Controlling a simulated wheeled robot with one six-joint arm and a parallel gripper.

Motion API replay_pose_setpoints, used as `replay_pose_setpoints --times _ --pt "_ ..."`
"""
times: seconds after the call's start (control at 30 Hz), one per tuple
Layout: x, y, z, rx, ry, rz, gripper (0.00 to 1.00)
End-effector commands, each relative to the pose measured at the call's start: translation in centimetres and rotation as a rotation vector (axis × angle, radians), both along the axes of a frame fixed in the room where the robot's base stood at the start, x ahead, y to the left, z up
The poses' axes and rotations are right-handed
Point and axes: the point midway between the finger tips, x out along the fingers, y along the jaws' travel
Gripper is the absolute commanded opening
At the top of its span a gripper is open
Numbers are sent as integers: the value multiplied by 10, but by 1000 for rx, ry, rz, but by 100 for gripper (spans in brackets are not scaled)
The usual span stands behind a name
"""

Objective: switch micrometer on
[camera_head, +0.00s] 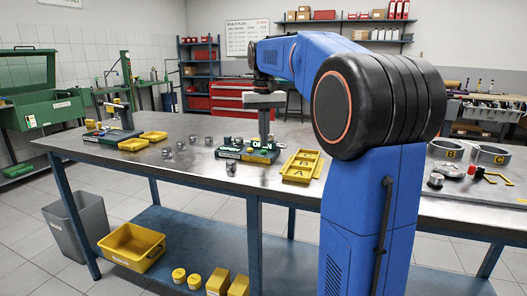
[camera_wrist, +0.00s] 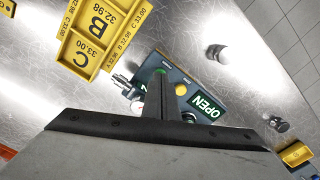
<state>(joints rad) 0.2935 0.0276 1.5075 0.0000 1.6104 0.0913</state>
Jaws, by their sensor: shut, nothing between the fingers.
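The micrometer (camera_head: 232,153) sits on the metal workbench, a dark green unit with a lit display and small parts on top. In the wrist view its display (camera_wrist: 206,106) reads OPEN. A yellow button (camera_wrist: 181,89) and a green spot (camera_wrist: 160,71) show beside my fingers, and a metal spindle part (camera_wrist: 123,82) sticks out on the left. My gripper (camera_head: 264,143) points down, shut and empty, over the micrometer's right part. In the wrist view my gripper (camera_wrist: 157,82) covers part of the unit. I cannot tell whether the fingertips touch it.
A yellow tray (camera_wrist: 77,50) with labelled compartments lies beside the micrometer; it also shows in the head view (camera_head: 288,175). Further left are yellow bins (camera_head: 133,145) and a measuring stand (camera_head: 122,115).

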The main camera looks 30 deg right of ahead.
Motion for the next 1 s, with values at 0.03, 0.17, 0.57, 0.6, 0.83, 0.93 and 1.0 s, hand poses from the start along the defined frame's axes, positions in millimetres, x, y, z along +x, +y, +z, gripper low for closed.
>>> replay_pose_setpoints --times 0.03,0.17,0.57,0.6,0.83,0.93,1.0 --pt "0 0 3 0 -1 0 0" --pt "1 0 12 -1 -3 0 0" --pt "0 0 31 -1 -3 0 0" --pt "0 0 31 -1 -3 0 0" --pt "0 0 31 -1 -3 0 0" --pt "0 0 31 -2 -4 0 0" --pt "0 0 31 -2 -4 0 0"
